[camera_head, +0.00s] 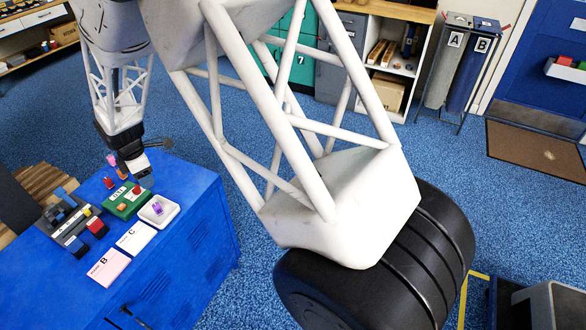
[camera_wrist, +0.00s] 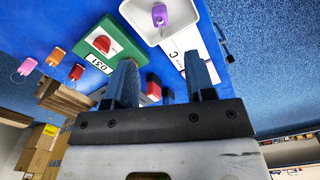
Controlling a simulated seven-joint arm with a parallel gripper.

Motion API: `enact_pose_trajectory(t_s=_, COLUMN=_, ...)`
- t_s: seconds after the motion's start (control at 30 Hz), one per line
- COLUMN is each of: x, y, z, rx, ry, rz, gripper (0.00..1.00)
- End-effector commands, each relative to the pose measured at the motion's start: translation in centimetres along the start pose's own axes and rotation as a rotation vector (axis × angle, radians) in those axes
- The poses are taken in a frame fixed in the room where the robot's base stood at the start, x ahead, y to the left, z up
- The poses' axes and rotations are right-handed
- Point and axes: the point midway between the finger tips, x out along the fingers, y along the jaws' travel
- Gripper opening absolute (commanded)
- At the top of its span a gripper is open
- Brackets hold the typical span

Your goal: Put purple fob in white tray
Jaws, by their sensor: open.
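The purple fob (camera_head: 157,208) lies inside the white tray (camera_head: 173,211) on the blue bench. In the wrist view the purple fob (camera_wrist: 159,15) rests on the floor of the white tray (camera_wrist: 178,37), with a pale loop at its lower end. My gripper (camera_wrist: 158,80) is open, its two dark fingers well apart with nothing held between them. In the head view my gripper (camera_head: 140,172) hangs above the bench's far edge, behind the tray and apart from it.
White card C (camera_head: 136,239), pink card B (camera_head: 108,267) and a grey rack (camera_head: 76,231) with coloured blocks share the bench.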

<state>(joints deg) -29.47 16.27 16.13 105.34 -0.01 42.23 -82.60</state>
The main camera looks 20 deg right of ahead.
Motion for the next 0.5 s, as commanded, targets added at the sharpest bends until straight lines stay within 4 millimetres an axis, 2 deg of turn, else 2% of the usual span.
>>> enact_pose_trajectory(t_s=0.27, x=-3.2, y=-1.9, z=2.6, rx=0.11, ry=0.002, rz=0.017, gripper=0.5)
enact_pose_trajectory(t_s=0.5, x=-8.1, y=-5.8, z=6.9, rx=0.311, ry=0.007, rz=0.039, gripper=0.5)
